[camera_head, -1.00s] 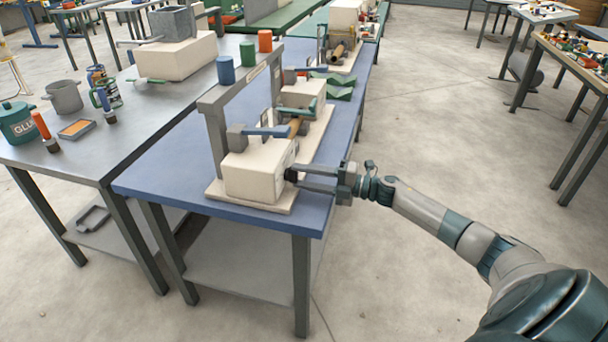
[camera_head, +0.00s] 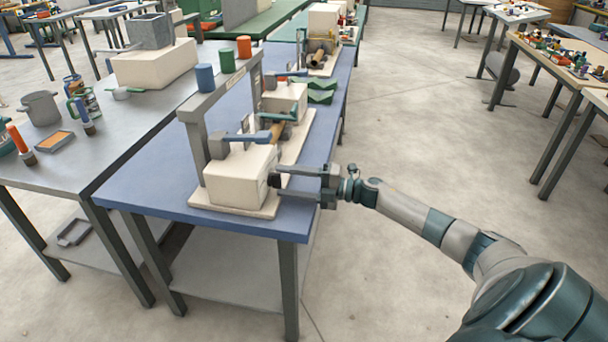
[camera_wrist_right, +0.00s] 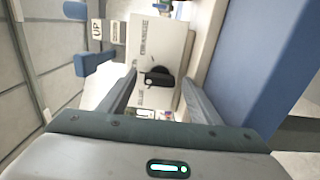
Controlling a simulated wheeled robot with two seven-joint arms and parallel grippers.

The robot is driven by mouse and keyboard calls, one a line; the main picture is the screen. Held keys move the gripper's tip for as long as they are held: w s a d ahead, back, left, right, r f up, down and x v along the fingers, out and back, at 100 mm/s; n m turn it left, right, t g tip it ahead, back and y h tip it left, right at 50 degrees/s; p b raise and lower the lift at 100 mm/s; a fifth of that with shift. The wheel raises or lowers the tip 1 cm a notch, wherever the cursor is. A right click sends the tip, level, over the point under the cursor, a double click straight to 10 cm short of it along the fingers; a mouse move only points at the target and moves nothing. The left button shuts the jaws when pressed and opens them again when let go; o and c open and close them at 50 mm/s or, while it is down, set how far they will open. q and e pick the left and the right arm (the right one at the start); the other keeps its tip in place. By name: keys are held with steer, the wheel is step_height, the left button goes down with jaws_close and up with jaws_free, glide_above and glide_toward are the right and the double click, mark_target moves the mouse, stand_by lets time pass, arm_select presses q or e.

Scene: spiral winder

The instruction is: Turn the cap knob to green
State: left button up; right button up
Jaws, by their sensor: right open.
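The black cap knob (camera_wrist_right: 157,77) sits on the side face of the cream winder box (camera_head: 238,178), with a small pale mark on its left edge. The wrist view shows the word ORANGE above the knob and BLUE below it to the left. I cannot make out a green label or tell which label the knob points to. My right gripper (camera_head: 277,182) is open at the box's right face. In the wrist view its fingers (camera_wrist_right: 153,90) lie on either side of the knob's lower end, with gaps visible. My left gripper is not in view.
A grey frame holds a blue cap (camera_head: 205,77), a green cap (camera_head: 226,60) and an orange cap (camera_head: 244,47) above the box. A blue-handled lever (camera_head: 248,136) is on top of the box. The blue table edge (camera_head: 285,228) lies below my gripper.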

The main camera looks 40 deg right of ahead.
steer(key=shift+s+d+f, duration=0.1)
steer(key=shift+s+d, duration=0.25)
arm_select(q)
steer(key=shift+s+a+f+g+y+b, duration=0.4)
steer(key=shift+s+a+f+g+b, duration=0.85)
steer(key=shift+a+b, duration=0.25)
arm_select(e)
steer(key=v, duration=1.6)
steer(key=shift+d, duration=0.2)
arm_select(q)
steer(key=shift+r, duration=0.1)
arm_select(e)
steer(key=shift+s, duration=0.1)
